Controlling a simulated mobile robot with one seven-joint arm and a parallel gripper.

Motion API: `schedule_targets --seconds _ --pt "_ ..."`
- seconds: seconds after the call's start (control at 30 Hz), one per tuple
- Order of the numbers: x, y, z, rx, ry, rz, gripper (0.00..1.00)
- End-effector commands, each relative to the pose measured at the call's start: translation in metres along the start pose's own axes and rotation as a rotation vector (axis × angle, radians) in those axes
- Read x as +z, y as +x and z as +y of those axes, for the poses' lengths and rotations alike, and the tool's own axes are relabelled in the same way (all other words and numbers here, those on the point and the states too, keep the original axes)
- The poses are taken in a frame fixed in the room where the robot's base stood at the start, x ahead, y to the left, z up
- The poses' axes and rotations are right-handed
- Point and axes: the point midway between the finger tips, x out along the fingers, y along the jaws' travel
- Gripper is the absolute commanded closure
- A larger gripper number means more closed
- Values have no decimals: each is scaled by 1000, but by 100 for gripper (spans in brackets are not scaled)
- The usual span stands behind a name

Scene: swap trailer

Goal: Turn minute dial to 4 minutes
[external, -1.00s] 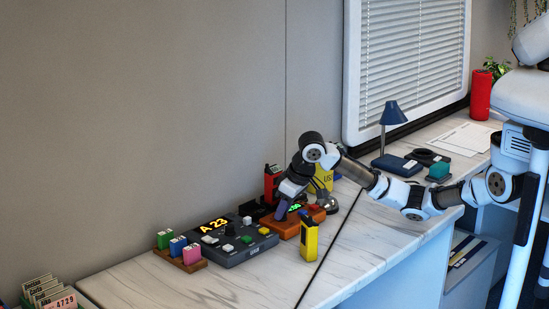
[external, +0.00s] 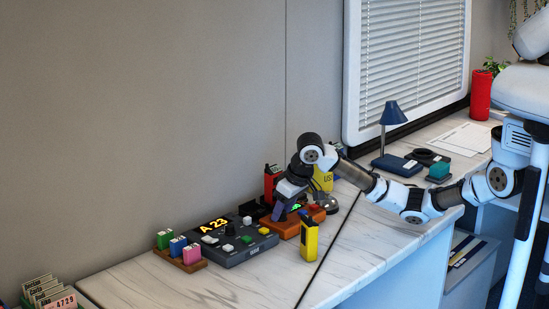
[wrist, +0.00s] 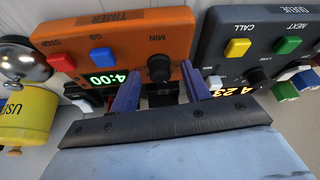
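The orange timer (external: 283,229) stands on the desk. In the wrist view the timer (wrist: 118,38) appears upside down, with a black minute dial (wrist: 158,69) under the label MIN. My gripper (wrist: 160,74) is open, with one purple finger on each side of the dial and visible gaps between. In the external view my gripper (external: 279,212) is at the timer's left end and hides the dial.
A dark queue console (external: 238,246) with several buttons stands close left of the timer. A yellow handheld device (external: 309,238) stands in front. A silver bell (external: 326,205) and a red device (external: 271,183) are close by.

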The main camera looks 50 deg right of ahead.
Motion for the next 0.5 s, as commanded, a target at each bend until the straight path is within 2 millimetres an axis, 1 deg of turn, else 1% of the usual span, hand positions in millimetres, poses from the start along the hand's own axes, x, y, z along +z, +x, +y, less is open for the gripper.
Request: schedule_targets --seconds 0.27,0.37,0.47,0.5 --pt "0 -3 0 -1 -1 1 53" --pt "-1 -12 -1 -2 -1 3 53" --pt "0 -30 -1 -2 -2 4 53" --pt "-2 -41 -1 -2 -2 5 53"
